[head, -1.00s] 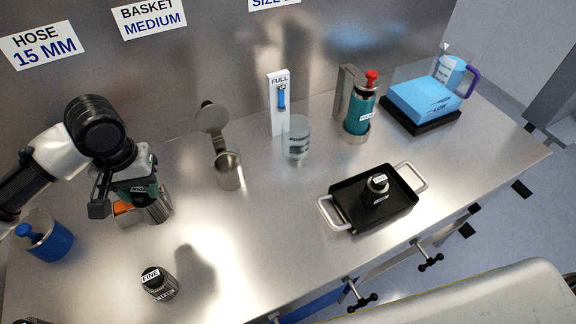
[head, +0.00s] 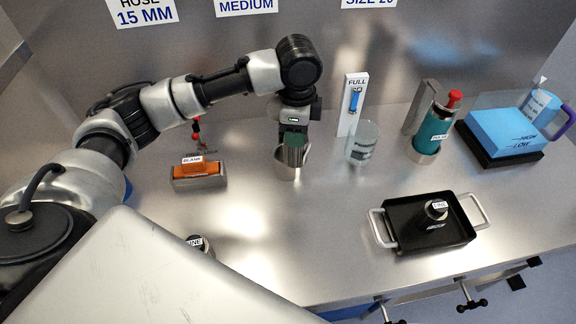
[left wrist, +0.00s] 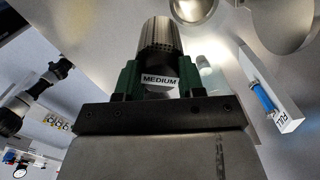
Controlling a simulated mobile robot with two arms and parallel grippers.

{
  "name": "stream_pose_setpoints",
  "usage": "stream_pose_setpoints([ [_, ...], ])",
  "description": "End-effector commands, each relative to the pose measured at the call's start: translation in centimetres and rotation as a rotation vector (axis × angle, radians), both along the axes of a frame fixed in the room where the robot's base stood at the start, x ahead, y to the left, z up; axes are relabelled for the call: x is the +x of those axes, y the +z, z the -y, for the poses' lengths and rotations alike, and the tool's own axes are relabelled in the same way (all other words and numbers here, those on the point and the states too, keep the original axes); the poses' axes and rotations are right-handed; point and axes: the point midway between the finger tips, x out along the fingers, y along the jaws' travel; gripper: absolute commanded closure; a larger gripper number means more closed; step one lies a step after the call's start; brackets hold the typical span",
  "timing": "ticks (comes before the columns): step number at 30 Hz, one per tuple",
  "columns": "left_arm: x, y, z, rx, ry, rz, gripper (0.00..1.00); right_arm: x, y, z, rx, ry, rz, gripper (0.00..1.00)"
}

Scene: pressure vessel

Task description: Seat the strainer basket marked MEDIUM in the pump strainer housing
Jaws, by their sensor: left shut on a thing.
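My left gripper (head: 293,138) is shut on the strainer basket. In the left wrist view, the basket (left wrist: 160,42) is a metal mesh cylinder with a white MEDIUM label, held between green fingers. In the head view, the gripper is directly over the metal pump strainer housing (head: 289,172), with its fingers close to the rim. My arm hides the housing's lid and most of the basket there. The exact gap between basket and housing cannot be told. My right gripper is not in view.
A FULL gauge (head: 352,105) and a clear beaker (head: 362,143) stand close to the right. An orange BLANK block (head: 200,167) sits to the left. A partly hidden FINE basket (head: 197,242) is in front. A black tray (head: 405,238) holds another labelled part.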

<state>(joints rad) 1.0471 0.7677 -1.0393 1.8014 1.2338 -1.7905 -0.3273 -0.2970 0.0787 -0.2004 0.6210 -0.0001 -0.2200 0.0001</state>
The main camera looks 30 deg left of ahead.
Motion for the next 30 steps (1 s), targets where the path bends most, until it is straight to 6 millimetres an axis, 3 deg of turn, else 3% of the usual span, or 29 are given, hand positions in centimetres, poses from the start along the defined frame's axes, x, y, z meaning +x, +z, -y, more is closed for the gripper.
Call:
stream_pose_setpoints([
  [21,3.5,-0.1,-3.3,0.002,-1.353,-0.003,1.00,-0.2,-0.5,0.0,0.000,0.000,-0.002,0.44],
  [30,4.3,-0.1,-4.3,0.001,-1.732,-0.003,1.00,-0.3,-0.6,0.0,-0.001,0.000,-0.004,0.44],
])
